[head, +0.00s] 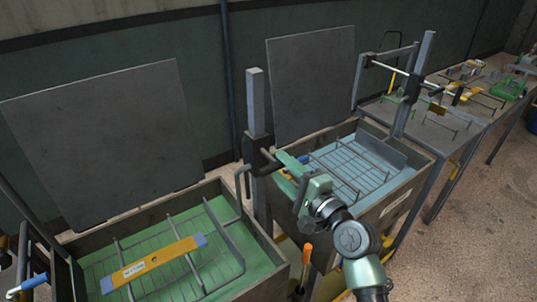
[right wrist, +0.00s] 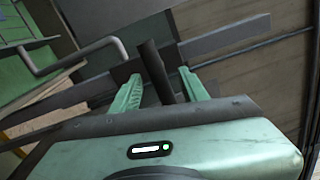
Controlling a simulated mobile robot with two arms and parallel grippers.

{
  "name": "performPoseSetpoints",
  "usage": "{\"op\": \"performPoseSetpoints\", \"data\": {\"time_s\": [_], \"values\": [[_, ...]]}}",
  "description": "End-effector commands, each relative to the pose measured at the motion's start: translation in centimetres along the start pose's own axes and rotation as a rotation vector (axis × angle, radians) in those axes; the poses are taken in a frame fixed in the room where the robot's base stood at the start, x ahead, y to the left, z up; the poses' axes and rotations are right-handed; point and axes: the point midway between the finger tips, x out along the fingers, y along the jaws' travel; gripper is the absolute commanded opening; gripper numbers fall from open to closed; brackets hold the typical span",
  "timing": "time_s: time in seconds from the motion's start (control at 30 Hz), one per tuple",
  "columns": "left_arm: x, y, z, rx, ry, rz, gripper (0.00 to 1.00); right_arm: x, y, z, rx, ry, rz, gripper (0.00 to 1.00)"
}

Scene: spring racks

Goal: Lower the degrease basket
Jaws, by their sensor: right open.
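A wire basket (head: 214,270) with an orange labelled bar (head: 152,262) sits in the green liquid of the left tank (head: 262,245). A second wire basket (head: 350,170) sits in the blue liquid of the right tank (head: 415,178). I cannot read which is marked degrease. An upright post (head: 256,105) with a dark sliding bracket (head: 262,160) stands between the tanks. My right gripper (head: 286,170) is open beside this bracket. In the right wrist view its fingers (right wrist: 160,92) stand either side of a dark rod (right wrist: 153,62); contact is unclear. My left gripper is out of view.
Grey lids (head: 105,145) and (head: 310,85) stand upright behind the tanks. Another post (head: 424,60) with a crossbar rises at the right tank's far side. A bench (head: 465,130) with several wire racks runs off to the right. Open floor (head: 480,225) lies at right.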

Motion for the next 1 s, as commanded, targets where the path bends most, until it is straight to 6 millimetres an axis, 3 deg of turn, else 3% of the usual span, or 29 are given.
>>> {"op": "performPoseSetpoints", "data": {"time_s": [0.2, 0.4, 0.77, 0.9, 0.93, 1.0], "values": [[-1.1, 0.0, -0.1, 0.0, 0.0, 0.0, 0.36, 3.7, -0.2, 0.1, -0.001, -0.001, 0.003, 0.44], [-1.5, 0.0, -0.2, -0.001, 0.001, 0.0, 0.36, 5.8, -0.1, 0.0, -0.003, 0.0, 0.002, 0.44], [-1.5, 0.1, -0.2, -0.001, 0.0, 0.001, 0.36, 6.3, 0.1, 0.0, -0.004, 0.001, 0.003, 0.44], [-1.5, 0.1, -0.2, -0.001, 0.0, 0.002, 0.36, 6.3, 0.1, 0.0, -0.004, 0.001, 0.003, 0.06], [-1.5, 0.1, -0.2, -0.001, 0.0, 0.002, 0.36, 6.3, 0.1, 0.0, -0.004, 0.001, 0.003, 0.0], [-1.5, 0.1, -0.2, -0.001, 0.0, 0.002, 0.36, 6.3, 0.1, 0.0, -0.003, 0.001, 0.003, 0.0]]}}
